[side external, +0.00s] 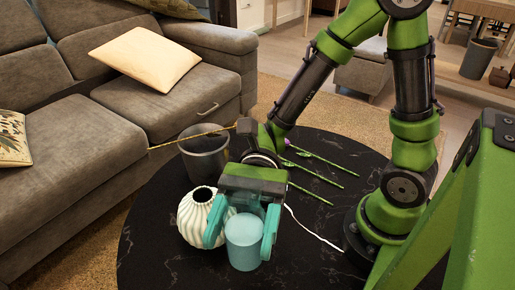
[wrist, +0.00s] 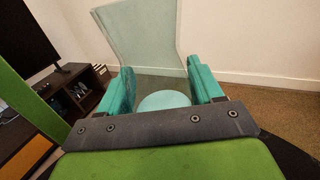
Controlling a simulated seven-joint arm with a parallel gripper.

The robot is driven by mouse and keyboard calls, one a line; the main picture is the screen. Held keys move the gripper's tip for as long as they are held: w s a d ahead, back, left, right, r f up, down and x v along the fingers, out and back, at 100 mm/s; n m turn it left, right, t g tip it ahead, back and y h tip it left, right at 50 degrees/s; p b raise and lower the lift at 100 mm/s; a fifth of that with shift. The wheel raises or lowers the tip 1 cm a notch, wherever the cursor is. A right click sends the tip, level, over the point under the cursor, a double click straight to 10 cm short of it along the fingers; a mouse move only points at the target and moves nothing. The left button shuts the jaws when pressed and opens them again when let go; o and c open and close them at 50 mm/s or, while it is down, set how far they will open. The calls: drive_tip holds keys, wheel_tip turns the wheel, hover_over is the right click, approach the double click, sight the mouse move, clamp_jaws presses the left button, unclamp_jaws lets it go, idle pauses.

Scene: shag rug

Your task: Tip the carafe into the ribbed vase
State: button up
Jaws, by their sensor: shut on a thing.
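The carafe (side external: 244,243) is a clear vessel with pale blue contents, standing roughly upright between the teal fingers of my gripper (side external: 242,232). Its clear flared wall (wrist: 140,35) and the pale blue disc of its contents show in the wrist view. My gripper is shut on the carafe from both sides. I cannot tell whether its base touches the table. The ribbed vase (side external: 192,222) is cream, round and swirled, with a dark narrow mouth. It stands upright just left of my gripper, partly hidden by the left finger; it does not show in the wrist view.
The round black marbled table (side external: 160,258) carries a dark grey bucket (side external: 207,160) behind the vase, with a thin gold rod across its top. Several green flower stems (side external: 318,178) lie to the right. A grey sofa (side external: 65,185) stands left. The table's front left is clear.

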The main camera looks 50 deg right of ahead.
wheel_tip(320, 180, up, 2)
drive_tip(key=shift+w+r, duration=0.25)
drive_tip(key=shift+w, duration=0.05)
drive_tip(key=w+d+f+m+g, duration=0.1)
drive_tip(key=w+d+f+m, duration=0.1)
drive_tip(key=w+d+f, duration=0.5)
drive_tip(key=w+d, duration=0.2)
drive_tip(key=w, duration=0.1)
drive_tip(key=shift+f+m+g+h, duration=0.3)
drive_tip(key=shift+f+m+h, duration=0.1)
drive_tip(key=shift+s+d+f+m, duration=0.25)
drive_tip(key=shift+s+f+m, duration=0.35)
drive_tip(key=shift+f+m, duration=0.45)
drive_tip(key=shift+r, duration=0.2)
